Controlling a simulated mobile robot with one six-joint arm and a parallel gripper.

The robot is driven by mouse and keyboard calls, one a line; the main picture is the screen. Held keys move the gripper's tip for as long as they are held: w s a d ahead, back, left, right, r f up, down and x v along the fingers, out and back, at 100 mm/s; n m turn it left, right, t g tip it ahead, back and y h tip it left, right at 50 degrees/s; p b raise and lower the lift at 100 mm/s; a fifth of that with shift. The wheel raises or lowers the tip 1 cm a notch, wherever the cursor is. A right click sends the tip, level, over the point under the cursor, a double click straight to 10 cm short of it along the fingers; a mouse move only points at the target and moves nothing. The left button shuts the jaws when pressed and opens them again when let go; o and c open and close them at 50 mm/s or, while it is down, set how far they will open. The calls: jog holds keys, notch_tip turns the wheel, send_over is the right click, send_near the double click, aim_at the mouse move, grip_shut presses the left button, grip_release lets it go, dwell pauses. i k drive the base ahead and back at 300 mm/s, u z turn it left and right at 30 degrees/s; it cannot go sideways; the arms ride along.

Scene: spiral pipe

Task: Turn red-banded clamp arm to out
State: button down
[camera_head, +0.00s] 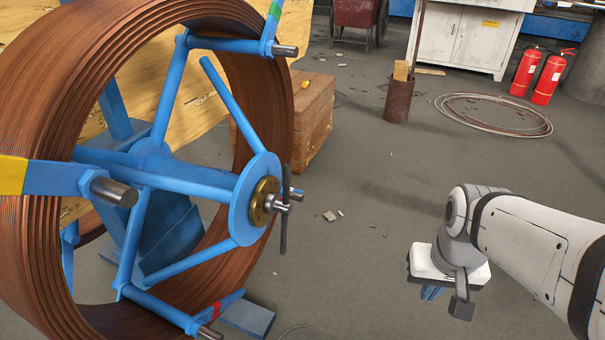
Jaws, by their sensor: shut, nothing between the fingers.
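The blue clamp arm with a red band (217,308) is at the bottom of the coil, beside a metal pin (209,332). Its blue end points up and to the right, past the coil's lower edge. The coil of brown pipe (275,110) hangs around a blue spoked reel (195,178). My gripper (432,292) is at the right, well apart from the clamp arm and pointing down. Its fingers look shut and empty, but they are small and partly hidden under its white body.
A yellow-banded arm (22,175) and a green-banded arm (272,25) sit elsewhere on the reel. A dark bar (285,210) projects at the hub. A wooden crate (312,120) stands behind. Floor (345,270) between reel and gripper is mostly clear.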

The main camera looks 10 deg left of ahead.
aim_at(209, 315)
jog(key=z, duration=1.2)
jog(key=k, duration=1.2)
jog(key=u, duration=1.55)
jog(key=i, duration=0.6)
jog(key=z, duration=0.1)
